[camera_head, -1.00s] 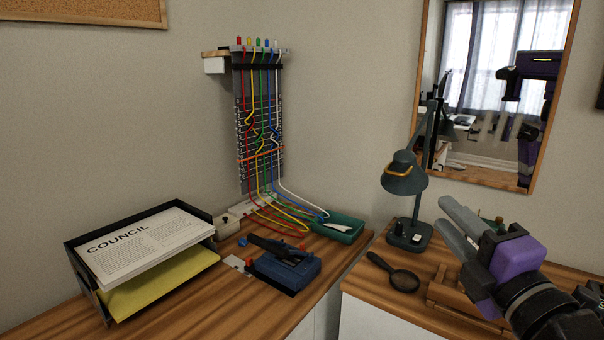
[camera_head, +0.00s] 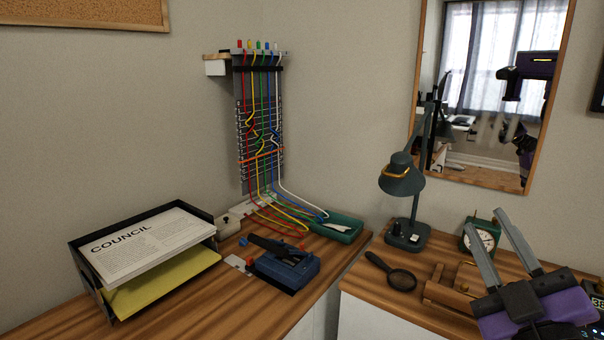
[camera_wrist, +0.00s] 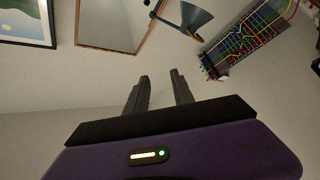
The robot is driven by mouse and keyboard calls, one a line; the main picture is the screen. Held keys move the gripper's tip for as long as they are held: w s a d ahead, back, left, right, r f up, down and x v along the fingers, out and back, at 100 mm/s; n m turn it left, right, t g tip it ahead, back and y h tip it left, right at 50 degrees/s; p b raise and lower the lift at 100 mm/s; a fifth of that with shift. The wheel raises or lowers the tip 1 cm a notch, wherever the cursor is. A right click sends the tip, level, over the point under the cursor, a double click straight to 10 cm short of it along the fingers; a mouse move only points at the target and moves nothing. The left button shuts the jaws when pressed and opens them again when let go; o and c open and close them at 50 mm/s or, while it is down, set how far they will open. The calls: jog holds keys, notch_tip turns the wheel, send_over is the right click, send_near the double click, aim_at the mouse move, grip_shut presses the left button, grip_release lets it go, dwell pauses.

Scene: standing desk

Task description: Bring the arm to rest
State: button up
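My gripper (camera_head: 508,246) is at the lower right in the head view, above the right desk section. Its two grey fingers are spread apart with nothing between them, pointing up. In the wrist view my gripper (camera_wrist: 160,82) also shows two separate fingers with an empty gap, against the plain wall. It touches nothing that I can see.
Below and beside my gripper are a wooden stand (camera_head: 450,291), a green clock (camera_head: 479,237), a magnifying glass (camera_head: 394,273) and a desk lamp (camera_head: 401,180). A paper tray (camera_head: 93,276), a blue device (camera_head: 285,270) and a cable panel (camera_head: 260,130) are left.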

jog(key=s+a+f+m+g+p, duration=0.2)
jog(key=s+f, duration=0.4)
jog(key=s, duration=0.5)
jog(key=s+a+f+m+g+p, duration=0.1)
jog(key=s+f+m+g+p, duration=0.2)
jog(key=s+f, duration=0.4)
jog(key=s+a+f+m+g+p, duration=0.2)
jog(key=s+f+m+p, duration=0.2)
jog(key=s, duration=1.3)
notch_tip(320, 180, down, 3)
jog(key=shift+s+a+f+g, duration=0.1)
jog(key=shift+s+a+g, duration=0.1)
jog(key=shift+a+g, duration=0.15)
